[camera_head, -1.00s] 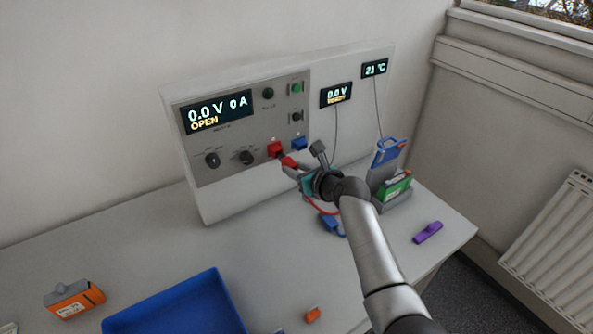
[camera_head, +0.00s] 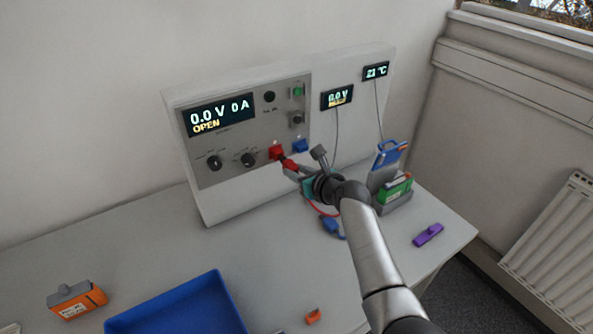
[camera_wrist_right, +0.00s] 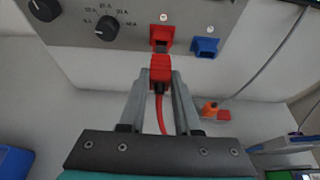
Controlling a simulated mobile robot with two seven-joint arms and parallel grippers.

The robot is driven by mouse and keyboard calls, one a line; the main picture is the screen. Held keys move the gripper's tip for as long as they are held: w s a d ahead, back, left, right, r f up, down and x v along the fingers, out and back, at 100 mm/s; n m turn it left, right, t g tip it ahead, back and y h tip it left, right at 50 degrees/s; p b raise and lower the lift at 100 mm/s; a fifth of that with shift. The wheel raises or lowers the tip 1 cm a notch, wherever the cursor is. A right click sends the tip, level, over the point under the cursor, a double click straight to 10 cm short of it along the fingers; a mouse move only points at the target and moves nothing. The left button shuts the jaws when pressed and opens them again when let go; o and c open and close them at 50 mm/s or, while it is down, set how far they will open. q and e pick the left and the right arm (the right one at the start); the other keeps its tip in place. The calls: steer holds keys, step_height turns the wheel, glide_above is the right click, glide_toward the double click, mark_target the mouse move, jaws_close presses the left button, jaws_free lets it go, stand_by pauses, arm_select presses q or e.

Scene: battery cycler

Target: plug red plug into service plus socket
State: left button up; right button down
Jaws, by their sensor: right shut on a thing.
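My right gripper (camera_head: 294,169) is shut on the red plug (camera_head: 288,163), just in front of the cycler's panel. In the right wrist view the red plug (camera_wrist_right: 160,73) sits between the fingers (camera_wrist_right: 160,88) and points at the red socket (camera_wrist_right: 161,38). The plug's dark tip meets the socket's lower edge; I cannot tell how far in it is. The red socket (camera_head: 276,151) also shows in the head view, left of the blue socket (camera_head: 300,145). A red cable (camera_wrist_right: 162,115) trails back from the plug. My left gripper is not in view.
A blue plug (camera_head: 332,226) lies on the table below my right wrist. A holder with a green pack (camera_head: 397,188) and a purple object (camera_head: 428,234) are to the right. A blue tray (camera_head: 180,308) and an orange pack (camera_head: 77,300) are at the front left.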

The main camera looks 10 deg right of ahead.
mark_target(292, 165)
steer(key=shift+r+p, duration=0.1)
steer(key=shift+p, duration=0.6)
stand_by(0.7)
steer(key=shift+w+a, duration=0.25)
steer(key=shift+w, duration=0.55)
stand_by(0.7)
stand_by(0.8)
steer(key=shift+w+a+b, duration=0.3)
steer(key=shift+w, duration=0.4)
stand_by(0.5)
steer(key=c, duration=0.5)
jaws_free()
steer(key=shift+s, duration=0.1)
steer(key=shift+s+d+r+p, duration=0.15)
steer(key=shift+s+d+p, duration=0.05)
steer(key=shift+s+p, duration=0.2)
steer(key=shift+p+v, duration=1.6)
steer(key=shift+v, duration=5.55)
